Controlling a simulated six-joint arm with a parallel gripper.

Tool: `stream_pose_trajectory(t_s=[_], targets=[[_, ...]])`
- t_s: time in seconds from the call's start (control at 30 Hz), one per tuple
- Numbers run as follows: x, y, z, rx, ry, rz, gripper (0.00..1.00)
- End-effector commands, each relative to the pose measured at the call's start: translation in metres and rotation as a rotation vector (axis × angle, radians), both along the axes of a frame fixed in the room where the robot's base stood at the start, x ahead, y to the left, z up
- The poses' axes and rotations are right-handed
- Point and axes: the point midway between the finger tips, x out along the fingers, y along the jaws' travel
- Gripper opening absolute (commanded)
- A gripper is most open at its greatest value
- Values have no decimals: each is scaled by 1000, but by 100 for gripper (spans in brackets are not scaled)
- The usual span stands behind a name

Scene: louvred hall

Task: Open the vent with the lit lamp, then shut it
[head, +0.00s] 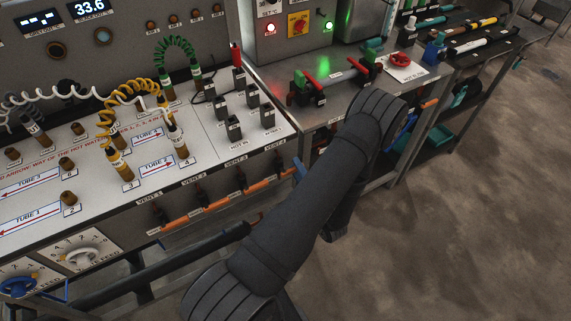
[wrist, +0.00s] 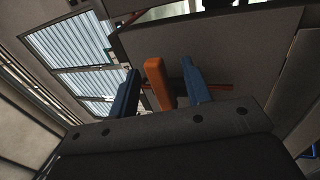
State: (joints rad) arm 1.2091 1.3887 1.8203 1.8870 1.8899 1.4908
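A row of vent levers with orange handles runs along the front of the bench in the head view, under labels VENT 1 to VENT 4. The VENT 1 handle (head: 176,224) is at the left, and the VENT 3 handle (head: 258,185) is farther right. All the handles I can make out lie along the bench front. In the wrist view my gripper (wrist: 160,88) is open, its two blue fingers on either side of an orange handle (wrist: 156,80), with gaps showing. Which vent this is, I cannot tell. A row of small lamps (head: 173,19) is on the upper panel; I cannot tell which is lit.
Yellow (head: 112,128) and green (head: 178,50) coiled leads stand on the bench top among several plugs. A red light (head: 270,28) and a green light (head: 329,26) glow on a box behind. The floor at the right is clear.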

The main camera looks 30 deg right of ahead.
Motion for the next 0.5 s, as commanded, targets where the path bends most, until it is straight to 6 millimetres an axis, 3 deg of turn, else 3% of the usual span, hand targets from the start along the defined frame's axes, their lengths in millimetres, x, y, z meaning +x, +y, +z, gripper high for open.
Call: stream_pose_trajectory(t_s=[0.27, 0.5], targets=[[-1, -1, 0, -2, -1, -2, 44], [-26, -2, -3, -3, -1, -5, 44]])
